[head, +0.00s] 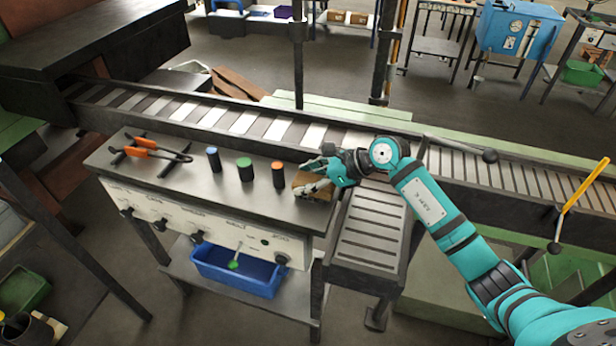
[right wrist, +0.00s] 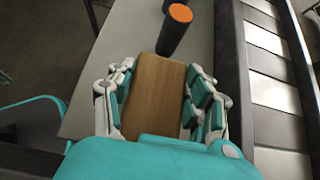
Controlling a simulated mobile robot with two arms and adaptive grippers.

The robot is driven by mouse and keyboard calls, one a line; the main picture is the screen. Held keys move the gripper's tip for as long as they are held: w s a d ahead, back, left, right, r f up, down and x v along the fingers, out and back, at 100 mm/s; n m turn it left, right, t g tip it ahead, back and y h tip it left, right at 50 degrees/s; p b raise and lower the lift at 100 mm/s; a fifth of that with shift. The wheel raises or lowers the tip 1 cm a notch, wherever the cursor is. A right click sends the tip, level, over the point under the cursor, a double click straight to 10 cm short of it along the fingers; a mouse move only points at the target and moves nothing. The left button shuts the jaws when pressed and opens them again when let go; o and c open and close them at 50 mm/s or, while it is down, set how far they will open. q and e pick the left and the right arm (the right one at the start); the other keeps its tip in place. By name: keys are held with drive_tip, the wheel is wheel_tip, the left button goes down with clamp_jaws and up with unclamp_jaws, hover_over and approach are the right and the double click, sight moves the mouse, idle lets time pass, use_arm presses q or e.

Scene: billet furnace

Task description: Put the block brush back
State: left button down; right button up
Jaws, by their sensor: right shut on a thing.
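The block brush (right wrist: 153,90) shows a plain brown wooden back in the right wrist view. In the head view the brush (head: 300,180) is at the right end of the grey console top (head: 190,195), partly hidden by my gripper. My right gripper (head: 312,176) comes in from the right and is shut on the brush, with a finger on each of its long sides in the right wrist view (right wrist: 158,95). Whether the brush touches the console top or hangs just above it I cannot tell. Its bristles are hidden. My left gripper is not in view.
Orange-topped (head: 278,174), green-topped (head: 245,169) and blue-topped (head: 213,158) dark cylinders stand left of the brush. Orange-handled tongs (head: 150,148) lie farther left. A roller conveyor (head: 240,122) runs behind the console. A blue bin (head: 237,270) sits on the shelf below.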

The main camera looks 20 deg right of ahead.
drive_tip(key=shift+f, duration=0.1)
drive_tip(key=o, duration=1.1)
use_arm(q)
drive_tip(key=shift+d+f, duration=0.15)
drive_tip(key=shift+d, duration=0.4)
use_arm(e)
drive_tip(key=o, duration=0.4)
drive_tip(key=shift+o, duration=0.2)
drive_tip(key=shift+r, duration=0.2)
drive_tip(key=shift+s+d+r, duration=0.1)
drive_tip(key=shift+s+d, duration=0.05)
drive_tip(key=shift+d, duration=0.2)
drive_tip(key=b+v, duration=0.3)
drive_tip(key=v, duration=0.7)
drive_tip(key=shift+s+d+r, duration=0.15)
drive_tip(key=shift+s+d, duration=0.05)
drive_tip(key=shift+s+d+r, duration=0.15)
drive_tip(key=shift+r, duration=0.1)
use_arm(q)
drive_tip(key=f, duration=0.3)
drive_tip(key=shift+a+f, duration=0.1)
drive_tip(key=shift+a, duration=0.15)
